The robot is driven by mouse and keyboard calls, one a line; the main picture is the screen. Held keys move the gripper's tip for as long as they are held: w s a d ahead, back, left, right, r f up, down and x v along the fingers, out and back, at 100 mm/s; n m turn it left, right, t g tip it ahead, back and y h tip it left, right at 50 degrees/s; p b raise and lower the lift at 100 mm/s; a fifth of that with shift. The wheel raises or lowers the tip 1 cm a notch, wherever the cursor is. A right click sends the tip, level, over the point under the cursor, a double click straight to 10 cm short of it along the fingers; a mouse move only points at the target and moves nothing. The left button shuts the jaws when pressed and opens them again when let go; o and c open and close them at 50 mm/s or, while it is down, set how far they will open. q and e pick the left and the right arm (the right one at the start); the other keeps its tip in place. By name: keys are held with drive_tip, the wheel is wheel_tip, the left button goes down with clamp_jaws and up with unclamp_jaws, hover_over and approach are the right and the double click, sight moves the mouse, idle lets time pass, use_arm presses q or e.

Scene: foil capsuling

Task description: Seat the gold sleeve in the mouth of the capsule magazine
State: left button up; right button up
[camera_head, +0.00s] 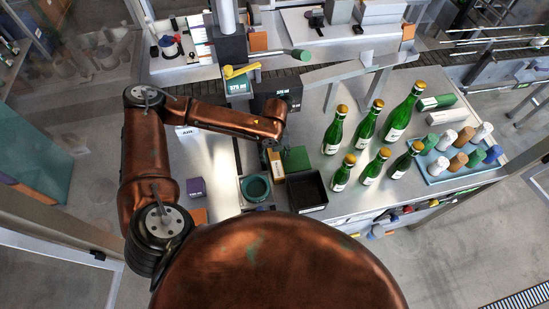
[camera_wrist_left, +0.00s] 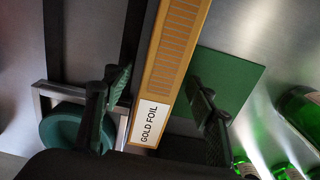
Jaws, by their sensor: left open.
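The gold sleeve, a long box labelled GOLD FOIL (camera_wrist_left: 151,121), runs up the middle of the left wrist view. In the head view its gold end (camera_head: 275,164) shows just below my left gripper (camera_head: 267,152). My left gripper (camera_wrist_left: 160,98) is open, with one dark finger on each side of the sleeve; I cannot tell whether they touch it. I cannot tell for certain which thing is the capsule magazine; a dark unit labelled 375 ml (camera_head: 276,104) stands behind my left forearm, partly hidden. My right gripper is out of view.
A green block (camera_head: 296,159) lies right of the sleeve, a round green piece in a square frame (camera_head: 255,188) to its lower left, and a black open bin (camera_head: 307,190) below. Several green bottles (camera_head: 368,125) and a blue tray (camera_head: 437,179) stand to the right.

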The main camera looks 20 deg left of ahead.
use_arm(q)
drive_tip(key=shift+f, duration=0.1)
drive_tip(key=shift+c, duration=0.2)
drive_tip(key=c, duration=1.2)
drive_tip(key=shift+c, duration=0.7)
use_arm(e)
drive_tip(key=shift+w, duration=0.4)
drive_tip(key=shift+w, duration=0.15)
